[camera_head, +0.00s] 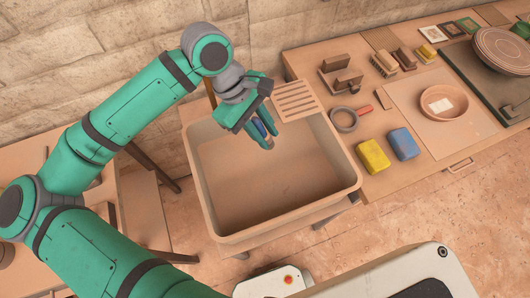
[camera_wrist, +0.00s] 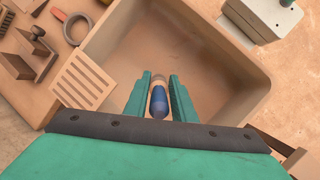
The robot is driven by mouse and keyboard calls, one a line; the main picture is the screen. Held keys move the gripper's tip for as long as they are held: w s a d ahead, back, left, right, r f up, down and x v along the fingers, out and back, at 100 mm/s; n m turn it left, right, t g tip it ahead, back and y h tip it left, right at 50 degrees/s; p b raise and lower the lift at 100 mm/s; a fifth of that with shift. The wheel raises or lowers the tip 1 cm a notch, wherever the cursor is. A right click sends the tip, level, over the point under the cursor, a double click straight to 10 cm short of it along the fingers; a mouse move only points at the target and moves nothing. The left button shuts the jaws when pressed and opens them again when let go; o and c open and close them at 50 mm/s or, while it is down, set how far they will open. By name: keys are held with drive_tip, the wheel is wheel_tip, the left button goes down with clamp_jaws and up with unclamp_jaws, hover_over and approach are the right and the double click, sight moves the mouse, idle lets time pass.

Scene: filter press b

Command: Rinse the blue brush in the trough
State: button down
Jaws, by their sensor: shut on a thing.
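The trough (camera_head: 222,222) is a large tan basin, open at the top, beside the workbench. It also shows below my gripper in the wrist view (camera_wrist: 215,45). My gripper (camera_head: 262,140) is over the back part of the trough, near the slatted rack. In the wrist view my gripper (camera_wrist: 159,88) is shut on the blue brush (camera_wrist: 159,104), which has a rounded blue body and a paler far end. In the head view the brush (camera_head: 259,128) is mostly hidden by the fingers. I cannot tell whether its far end touches anything in the trough.
A slatted rack (camera_head: 295,100) sits at the trough's back right corner. On the bench are a yellow sponge (camera_head: 373,156), a blue sponge (camera_head: 404,144), a grey ring tool (camera_head: 345,119), brushes (camera_head: 384,63) and a clay bowl (camera_head: 444,104). The trough's front half is clear.

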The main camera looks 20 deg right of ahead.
sight(265, 133)
drive_tip(key=shift+r, duration=0.1)
drive_tip(key=shift+r, duration=1.9)
drive_tip(key=shift+w, duration=0.1)
